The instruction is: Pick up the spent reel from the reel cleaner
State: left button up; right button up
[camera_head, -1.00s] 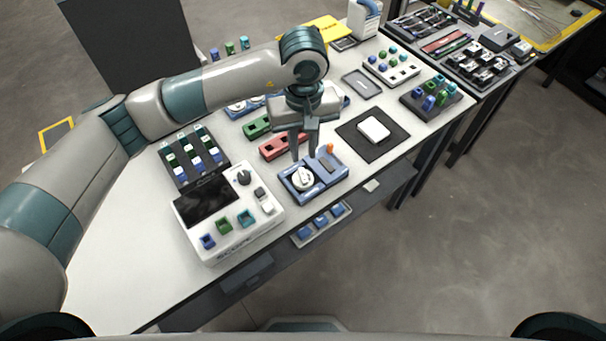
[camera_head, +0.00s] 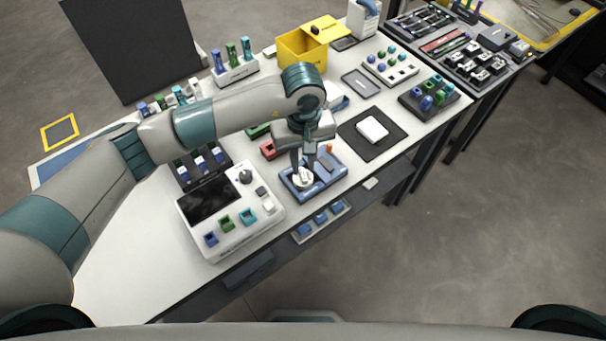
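The blue reel cleaner (camera_head: 327,185) lies on the white bench near its front edge. A white round reel (camera_head: 303,182) sits in its left part. My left gripper (camera_head: 303,169) points down over the reel cleaner, with its fingertips at the reel. Its two fingers stand apart, one to each side of the reel's upper part, and partly hide it. Whether the fingers touch the reel is too small to tell. My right gripper is out of view.
A white scope device (camera_head: 228,208) with a dark screen stands just left of the cleaner. A dark mat (camera_head: 392,140) with a white block lies to its right. A red block (camera_head: 269,150) and a yellow bin (camera_head: 301,50) are behind. A tray with blue pieces hangs below the front edge.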

aim_at(303, 174)
pick_arm(q)
jog(key=shift+w+f+p, duration=0.1)
jog(key=shift+f+p, duration=0.55)
jog(key=shift+f, duration=1.05)
jog(key=shift+c, duration=0.3)
grip_shut()
